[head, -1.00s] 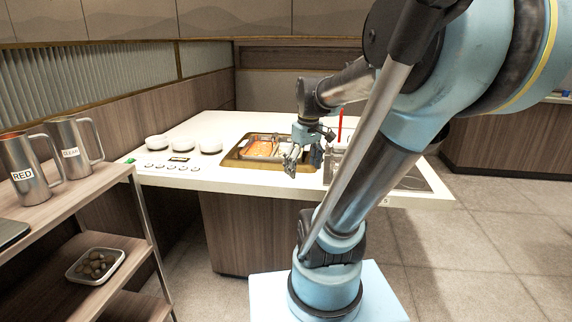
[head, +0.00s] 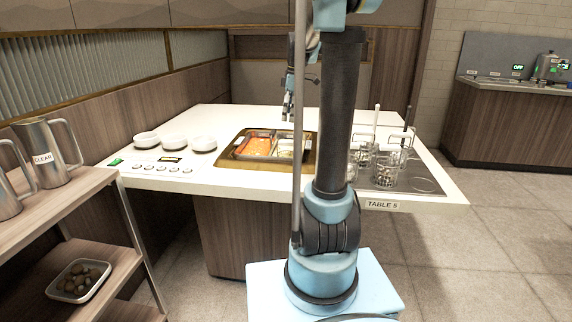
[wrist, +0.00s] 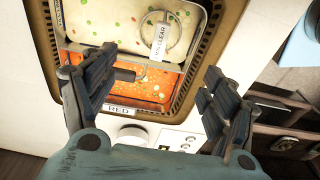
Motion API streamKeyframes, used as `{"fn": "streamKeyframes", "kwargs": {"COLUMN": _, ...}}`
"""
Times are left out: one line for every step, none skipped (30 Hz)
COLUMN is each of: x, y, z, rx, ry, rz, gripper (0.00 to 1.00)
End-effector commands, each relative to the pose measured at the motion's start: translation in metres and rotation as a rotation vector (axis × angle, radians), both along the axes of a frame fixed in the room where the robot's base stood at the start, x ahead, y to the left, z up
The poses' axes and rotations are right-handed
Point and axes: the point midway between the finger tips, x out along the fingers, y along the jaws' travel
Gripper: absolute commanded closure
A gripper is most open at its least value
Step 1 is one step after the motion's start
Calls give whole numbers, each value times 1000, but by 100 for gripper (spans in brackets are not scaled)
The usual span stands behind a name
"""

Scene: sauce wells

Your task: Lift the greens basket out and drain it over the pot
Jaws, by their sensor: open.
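The pot (head: 240,158) is set into the white table, with a brass-coloured rim, red broth (head: 257,147) on one side and pale broth on the other. In the wrist view the pot (wrist: 192,70) shows red and clear labels, and specks float in both broths. My gripper (wrist: 152,85) is open and empty above the pot; in the head view it (head: 288,108) hangs near the far side of the pot. Several wire-like baskets (head: 386,172) with handles stand on the right of the table. I cannot tell which holds greens.
A shelf (head: 75,185) with metal jugs (head: 62,150) and a tray (head: 78,282) stands at far left. My arm column hides part of the table.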

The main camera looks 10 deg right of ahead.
Motion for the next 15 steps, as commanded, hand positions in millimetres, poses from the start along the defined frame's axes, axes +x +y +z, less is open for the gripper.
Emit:
{"fn": "streamKeyframes", "kwargs": {"x": 1, "y": 0, "z": -4, "rx": 0, "ry": 1, "rz": 3, "gripper": 22}}
{"fn": "streamKeyframes", "kwargs": {"x": 2, "y": 1, "z": -8, "rx": 0, "ry": 0, "rz": 4, "gripper": 22}}
{"fn": "streamKeyframes", "kwargs": {"x": 2, "y": 1, "z": -13, "rx": 0, "ry": 0, "rz": 4, "gripper": 22}}
{"fn": "streamKeyframes", "kwargs": {"x": 2, "y": 2, "z": -17, "rx": 0, "ry": 0, "rz": 4, "gripper": 22}}
{"fn": "streamKeyframes", "kwargs": {"x": 2, "y": 2, "z": -22, "rx": 0, "ry": 0, "rz": 4, "gripper": 22}}
{"fn": "streamKeyframes", "kwargs": {"x": 2, "y": 3, "z": -29, "rx": 0, "ry": 0, "rz": 4, "gripper": 22}}
{"fn": "streamKeyframes", "kwargs": {"x": 2, "y": 4, "z": -34, "rx": 0, "ry": 1, "rz": 3, "gripper": 22}}
{"fn": "streamKeyframes", "kwargs": {"x": 3, "y": 4, "z": -39, "rx": 0, "ry": 1, "rz": 3, "gripper": 22}}
{"fn": "streamKeyframes", "kwargs": {"x": 3, "y": 5, "z": -46, "rx": 0, "ry": 1, "rz": 3, "gripper": 22}}
{"fn": "streamKeyframes", "kwargs": {"x": 3, "y": 6, "z": -50, "rx": 0, "ry": 1, "rz": 3, "gripper": 22}}
{"fn": "streamKeyframes", "kwargs": {"x": 3, "y": 6, "z": -55, "rx": 0, "ry": 1, "rz": 3, "gripper": 22}}
{"fn": "streamKeyframes", "kwargs": {"x": 3, "y": 7, "z": -62, "rx": 0, "ry": 1, "rz": 3, "gripper": 22}}
{"fn": "streamKeyframes", "kwargs": {"x": 3, "y": 7, "z": -67, "rx": 0, "ry": 1, "rz": 2, "gripper": 22}}
{"fn": "streamKeyframes", "kwargs": {"x": 3, "y": 8, "z": -72, "rx": 0, "ry": 1, "rz": 2, "gripper": 22}}
{"fn": "streamKeyframes", "kwargs": {"x": 4, "y": 9, "z": -78, "rx": 0, "ry": 1, "rz": 2, "gripper": 22}}
